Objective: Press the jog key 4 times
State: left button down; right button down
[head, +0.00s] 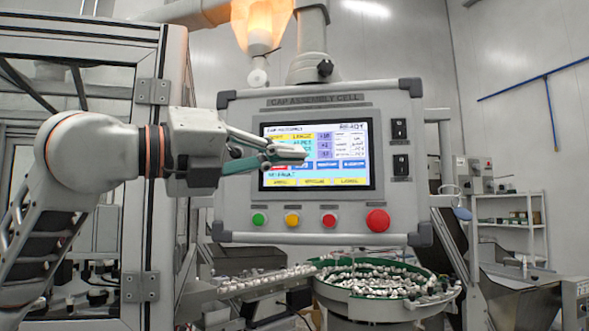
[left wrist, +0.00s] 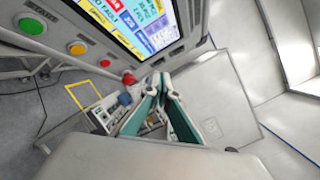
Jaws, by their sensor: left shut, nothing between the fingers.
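The touch screen (head: 348,175) on the grey cap assembly cell panel is lit and shows coloured keys. A row of keys, some of them blue (head: 356,164), crosses its lower middle. Their labels are too small to read surely, so I cannot tell which is the jog key. My left gripper (head: 302,153) is shut and empty, its fingers pointing right in front of the screen and hiding part of it. I cannot tell whether the tips touch the screen. In the left wrist view the gripper (left wrist: 161,84) shows below the tilted screen (left wrist: 130,25). My right gripper is not in view.
Below the screen are a green button (head: 259,219), a yellow button (head: 292,219), a red button (head: 329,220) and a larger red knob (head: 377,220). Two black switches (head: 399,129) sit at right. A green-rimmed bowl (head: 330,294) of caps stands below the panel.

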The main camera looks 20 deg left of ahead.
pick_arm(q)
jog(key=shift+w+a+n, duration=0.15)
jog(key=shift+a+n, duration=0.15)
jog(key=shift+a, duration=0.05)
jog(key=shift+w, duration=0.1)
jog(key=shift+w+a+p, duration=0.2)
jog(key=shift+w+p, duration=0.15)
jog(key=shift+w, duration=1.05)
jog(key=shift+w+a+p, duration=0.15)
jog(key=shift+w+p, duration=0.2)
jog(key=shift+w, duration=1.1)
jog(key=shift+w+a+p, duration=0.2)
jog(key=shift+w+p, duration=0.15)
jog(key=shift+w, duration=1.05)
jog(key=shift+w, duration=0.1)
jog(key=shift+w, duration=0.35)
